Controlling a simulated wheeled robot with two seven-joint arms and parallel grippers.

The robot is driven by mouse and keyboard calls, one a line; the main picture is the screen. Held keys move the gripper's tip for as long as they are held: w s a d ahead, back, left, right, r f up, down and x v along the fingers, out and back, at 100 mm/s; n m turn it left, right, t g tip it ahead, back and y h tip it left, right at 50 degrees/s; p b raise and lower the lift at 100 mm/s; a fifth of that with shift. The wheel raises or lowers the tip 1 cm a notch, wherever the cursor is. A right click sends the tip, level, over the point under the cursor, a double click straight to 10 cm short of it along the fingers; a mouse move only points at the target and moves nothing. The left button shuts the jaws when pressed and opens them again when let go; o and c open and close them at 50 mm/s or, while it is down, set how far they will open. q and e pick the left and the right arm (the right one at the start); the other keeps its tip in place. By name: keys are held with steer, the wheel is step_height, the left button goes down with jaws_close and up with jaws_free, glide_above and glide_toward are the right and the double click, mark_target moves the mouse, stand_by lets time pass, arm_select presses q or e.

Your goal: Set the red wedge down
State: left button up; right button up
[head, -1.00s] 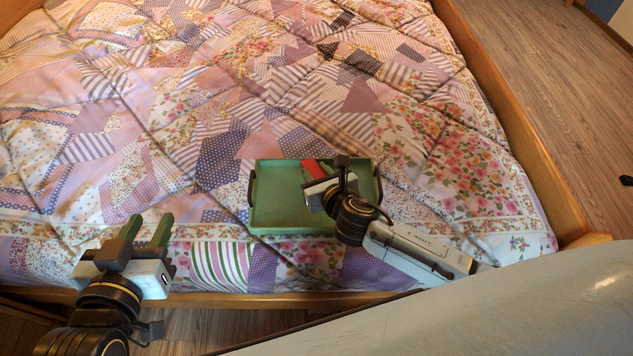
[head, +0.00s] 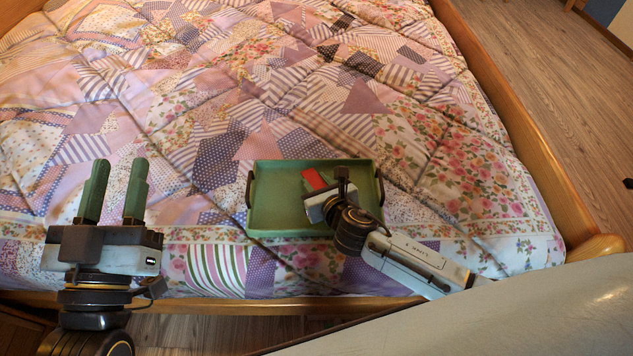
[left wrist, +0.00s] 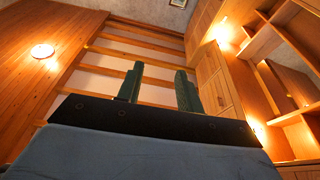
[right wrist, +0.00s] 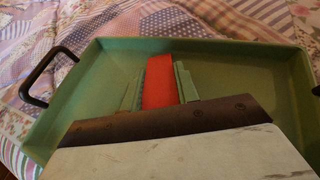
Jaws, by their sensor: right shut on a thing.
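The red wedge (head: 314,179) shows above the green tray (head: 270,212) in the head view. In the right wrist view the red wedge (right wrist: 160,84) lies between the two green fingers of my right gripper (right wrist: 159,86), which is shut on it. The wedge is over the tray's inside; I cannot tell whether it touches the tray floor. Its near end is hidden by the gripper body. My left gripper (head: 113,190) is open and empty, left of the tray, fingers apart and pointing away from me.
The tray has dark handles at its sides and rests on a patchwork quilt (head: 200,110) near the bed's front edge. The wooden bed rail (head: 520,150) runs along the right. The left wrist view shows wooden cabinets (left wrist: 213,80) and a slatted ceiling.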

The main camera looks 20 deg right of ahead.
steer(key=o, duration=1)
steer(key=shift+c, duration=0.2)
steer(key=shift+r, duration=0.1)
